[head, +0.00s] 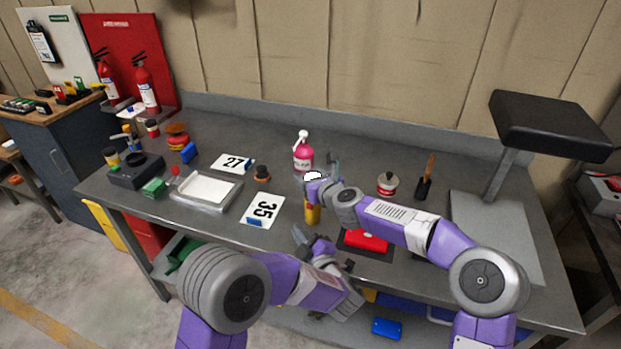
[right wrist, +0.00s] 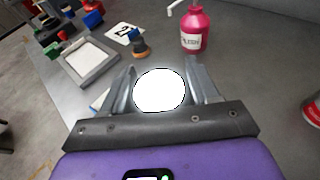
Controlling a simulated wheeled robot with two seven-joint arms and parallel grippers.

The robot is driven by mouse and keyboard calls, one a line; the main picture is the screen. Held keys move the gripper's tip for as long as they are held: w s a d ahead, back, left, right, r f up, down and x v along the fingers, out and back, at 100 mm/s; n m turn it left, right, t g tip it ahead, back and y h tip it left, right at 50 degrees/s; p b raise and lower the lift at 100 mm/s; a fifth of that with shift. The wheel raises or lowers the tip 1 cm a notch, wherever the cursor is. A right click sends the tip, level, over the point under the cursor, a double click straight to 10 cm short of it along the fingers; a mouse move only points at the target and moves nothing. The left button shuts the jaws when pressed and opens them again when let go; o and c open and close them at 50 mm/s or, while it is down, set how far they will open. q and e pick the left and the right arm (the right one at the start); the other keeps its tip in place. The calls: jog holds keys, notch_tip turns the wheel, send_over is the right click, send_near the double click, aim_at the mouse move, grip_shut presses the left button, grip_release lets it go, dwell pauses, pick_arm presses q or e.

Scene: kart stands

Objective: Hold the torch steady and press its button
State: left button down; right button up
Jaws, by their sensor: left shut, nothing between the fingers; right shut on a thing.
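The torch has a yellow body (head: 312,213) that shows below my right gripper (head: 319,182) in the head view. My right gripper is shut on it near its top, and the torch looks upright above the bench. Its upper end is a bright white disc (head: 313,175); in the right wrist view this white end (right wrist: 159,91) fills the space between the two fingers. My left gripper (head: 307,237) is shut and empty, just below and in front of the torch. I cannot tell whether it touches the torch. The button is not visible in either view.
A red item (head: 366,241) lies on a dark mat under my right arm. A metal tray (head: 206,191) and number cards (head: 263,209) lie to the left. A black-topped stand (head: 550,125) rises at right.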

jog(key=o, duration=1.3)
